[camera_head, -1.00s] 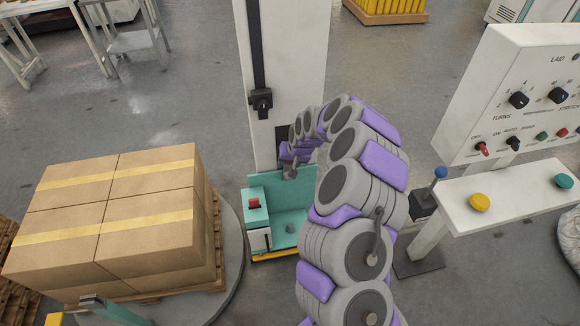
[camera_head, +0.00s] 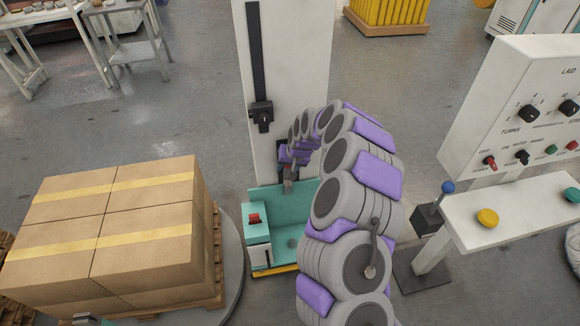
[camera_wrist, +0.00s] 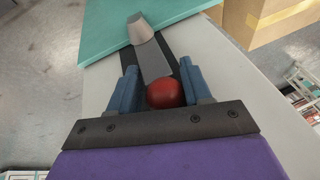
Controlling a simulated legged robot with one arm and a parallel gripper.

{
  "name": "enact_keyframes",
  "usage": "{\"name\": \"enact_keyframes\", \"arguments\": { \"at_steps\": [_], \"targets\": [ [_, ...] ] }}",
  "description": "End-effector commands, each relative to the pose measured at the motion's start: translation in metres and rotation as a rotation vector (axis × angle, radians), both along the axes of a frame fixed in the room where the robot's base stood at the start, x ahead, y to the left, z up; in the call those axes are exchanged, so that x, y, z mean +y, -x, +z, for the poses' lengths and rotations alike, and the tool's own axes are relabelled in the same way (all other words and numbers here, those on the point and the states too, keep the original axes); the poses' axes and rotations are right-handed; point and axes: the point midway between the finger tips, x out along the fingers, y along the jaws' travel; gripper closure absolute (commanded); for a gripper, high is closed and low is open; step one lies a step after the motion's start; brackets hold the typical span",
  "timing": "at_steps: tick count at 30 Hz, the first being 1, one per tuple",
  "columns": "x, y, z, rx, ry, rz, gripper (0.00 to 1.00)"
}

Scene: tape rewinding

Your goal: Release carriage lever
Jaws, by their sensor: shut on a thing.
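The carriage lever is a grey bar (camera_wrist: 153,62) with a red ball knob (camera_wrist: 165,94), seen in the wrist view. My gripper (camera_wrist: 160,70) has its blue fingers on both sides of the lever and is shut on the red knob. A pale tapered piece (camera_wrist: 139,27) sits at the lever's far end, by the teal carriage. In the head view the teal carriage (camera_head: 257,232) stands low against the white column (camera_head: 285,60). There the end of my arm is at the column, above the carriage, and the knob cannot be made out.
Stacked cartons (camera_head: 115,225) on a pallet stand at left on a round turntable (camera_head: 232,275). A control panel (camera_head: 520,110) and a shelf with a yellow button (camera_head: 488,218) stand at right, beside a blue-knobbed lever (camera_head: 447,187). Open floor (camera_head: 200,105) lies behind the cartons.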

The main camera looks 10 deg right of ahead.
Motion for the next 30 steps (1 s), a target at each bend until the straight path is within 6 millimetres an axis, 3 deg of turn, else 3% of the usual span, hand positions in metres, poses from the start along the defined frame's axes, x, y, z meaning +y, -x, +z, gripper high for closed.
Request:
{"name": "enact_keyframes", "arguments": {
  "at_steps": [4, 5, 9, 30],
  "targets": [
    [0.006, -0.002, 0.003, -0.007, -0.005, 0.002, 1.00],
    [0.006, -0.002, 0.002, -0.007, -0.005, 0.002, 0.50],
    [0.005, -0.001, 0.002, -0.006, -0.005, 0.001, 0.38],
    [-0.004, 0.002, 0.005, -0.004, -0.009, 0.000, 0.38]
  ]
}}
